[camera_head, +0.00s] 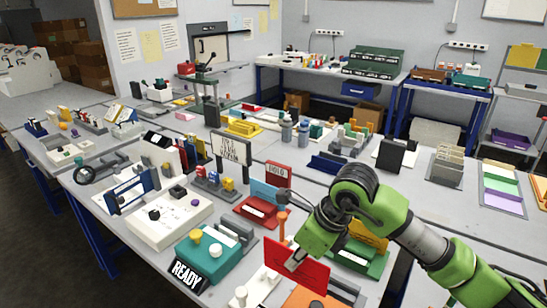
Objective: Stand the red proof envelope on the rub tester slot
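My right gripper (293,263) reaches in from the right on its green arm, pointing down and left. It is shut on the red proof envelope (312,273), a flat red sheet held upright and a little tilted at the front of the table. The grey fingers cross its face. A pale device with a white knob (240,293) is just left of the envelope, partly hidden by it. I cannot tell which device is the rub tester, and no slot is clear under the envelope. Whether the envelope's lower edge touches anything cannot be told. My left gripper is not in view.
A teal box with a READY sign (188,275) stands left of the envelope. A red HOLD stand (277,175) and a green tray (372,262) are behind it. An orange piece (303,298) lies below. The table is crowded, with a small bare patch near the READY box.

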